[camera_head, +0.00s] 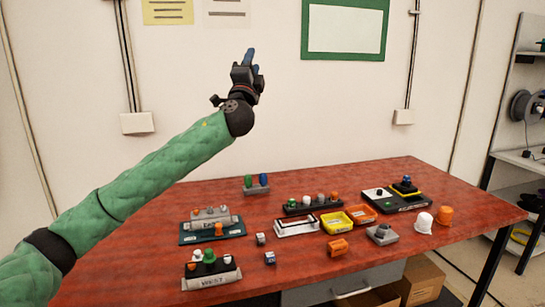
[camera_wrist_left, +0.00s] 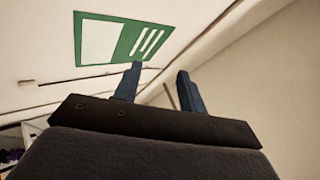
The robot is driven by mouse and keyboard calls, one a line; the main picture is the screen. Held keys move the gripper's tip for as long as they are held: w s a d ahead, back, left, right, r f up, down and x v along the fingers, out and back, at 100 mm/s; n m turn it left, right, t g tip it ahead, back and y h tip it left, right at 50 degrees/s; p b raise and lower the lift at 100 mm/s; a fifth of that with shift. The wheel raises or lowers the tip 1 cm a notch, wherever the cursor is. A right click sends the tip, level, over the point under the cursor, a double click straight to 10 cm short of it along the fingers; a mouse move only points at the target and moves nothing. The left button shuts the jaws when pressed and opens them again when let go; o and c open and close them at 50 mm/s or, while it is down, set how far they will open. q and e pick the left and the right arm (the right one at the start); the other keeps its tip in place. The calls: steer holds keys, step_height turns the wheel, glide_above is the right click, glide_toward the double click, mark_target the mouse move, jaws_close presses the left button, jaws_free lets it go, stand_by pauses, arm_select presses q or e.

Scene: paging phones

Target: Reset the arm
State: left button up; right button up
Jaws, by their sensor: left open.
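My left arm, in a green sleeve (camera_head: 150,176), reaches up from the lower left in the head view. My left gripper (camera_head: 252,60) is raised in front of the wall, well above the table, with its blue fingers pointing up. In the left wrist view its two blue fingers (camera_wrist_left: 158,86) stand apart with nothing between them. Behind them is the wall with a green-framed board (camera_wrist_left: 122,38). My right gripper is in neither view.
Shelves (camera_head: 530,100) stand at right. The air around the raised gripper is clear.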

arm_select(q)
steer(key=s+a+f+n+g+y+p, duration=0.15)
steer(key=s+f+n+g, duration=0.4)
steer(key=f, duration=0.75)
steer(key=s+a+f+n+g+y, duration=0.1)
steer(key=s+a+f+n+g, duration=0.15)
steer(key=s+f, duration=0.85)
steer(key=s+a+f+n+g+y, duration=0.1)
steer(key=s+f+n+g, duration=0.35)
steer(key=f, duration=1.15)
steer(key=s+a+f+n+g+p, duration=0.1)
steer(key=s+a+f+n+g, duration=0.15)
steer(key=s+f, duration=0.9)
steer(key=s+a+f+n+g+p, duration=0.15)
steer(key=s+f+g, duration=0.25)
steer(key=s+f, duration=0.75)
steer(key=s+f+g, duration=0.4)
steer(key=s+f, duration=0.8)
steer(key=s, duration=0.3)
steer(key=shift+d+n, duration=0.3)
steer(key=shift+n, duration=0.05)
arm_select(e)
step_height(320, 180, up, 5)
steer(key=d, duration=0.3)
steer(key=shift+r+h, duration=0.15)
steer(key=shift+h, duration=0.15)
arm_select(q)
steer(key=shift+f+h, duration=0.1)
steer(key=shift+h, duration=0.15)
